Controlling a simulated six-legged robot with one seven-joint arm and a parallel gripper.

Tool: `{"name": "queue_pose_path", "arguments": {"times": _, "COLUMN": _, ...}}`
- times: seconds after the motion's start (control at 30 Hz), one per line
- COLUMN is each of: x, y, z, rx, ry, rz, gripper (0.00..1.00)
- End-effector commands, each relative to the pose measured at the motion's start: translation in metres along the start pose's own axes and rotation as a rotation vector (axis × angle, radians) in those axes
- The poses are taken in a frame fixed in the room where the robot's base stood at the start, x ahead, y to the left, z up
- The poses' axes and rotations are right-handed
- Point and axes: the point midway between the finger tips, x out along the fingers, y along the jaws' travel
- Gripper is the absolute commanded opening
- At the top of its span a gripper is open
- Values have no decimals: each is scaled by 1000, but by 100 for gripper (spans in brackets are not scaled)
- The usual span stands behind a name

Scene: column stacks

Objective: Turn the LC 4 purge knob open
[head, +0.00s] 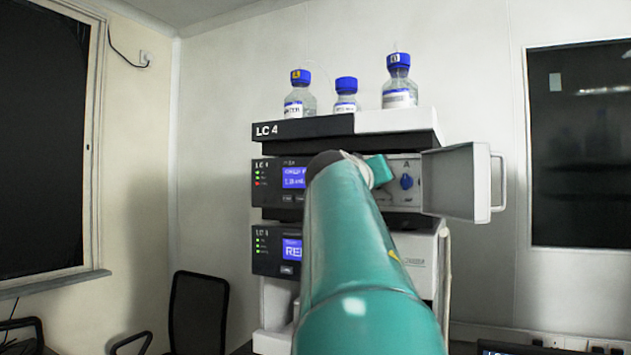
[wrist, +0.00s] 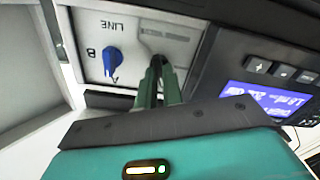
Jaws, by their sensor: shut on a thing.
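The LC 4 stack (head: 305,127) stands ahead in the head view. Its upper module has a grey panel behind an open door, and the panel also shows in the wrist view (wrist: 185,32). My gripper's narrow green fingers (wrist: 158,66) reach that panel and are close together, shut on the purge knob. The knob itself is hidden between and behind the fingertips, so its angle cannot be seen. A separate blue selector knob (wrist: 112,62), by the letters A, B and LINE, sits left of the fingers, apart from them. It also shows in the head view (head: 406,182).
The open door (head: 460,182) with its handle sticks out to the right. A lit blue display (wrist: 265,98) and buttons lie right of the fingers in the wrist view. Bottles with blue caps (head: 300,95) stand on top. A lower module (head: 275,250) sits beneath.

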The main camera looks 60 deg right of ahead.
Motion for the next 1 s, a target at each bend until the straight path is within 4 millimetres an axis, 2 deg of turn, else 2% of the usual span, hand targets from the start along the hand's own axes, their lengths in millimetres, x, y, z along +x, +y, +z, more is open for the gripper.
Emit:
{"name": "queue_pose_path", "arguments": {"times": 0.7, "x": 1, "y": -2, "z": 3, "rx": -680, "ry": -5, "rz": -1, "gripper": 0}}
{"name": "queue_pose_path", "arguments": {"times": 1.0, "x": 1, "y": -3, "z": 4, "rx": -919, "ry": -5, "rz": -1, "gripper": 0}}
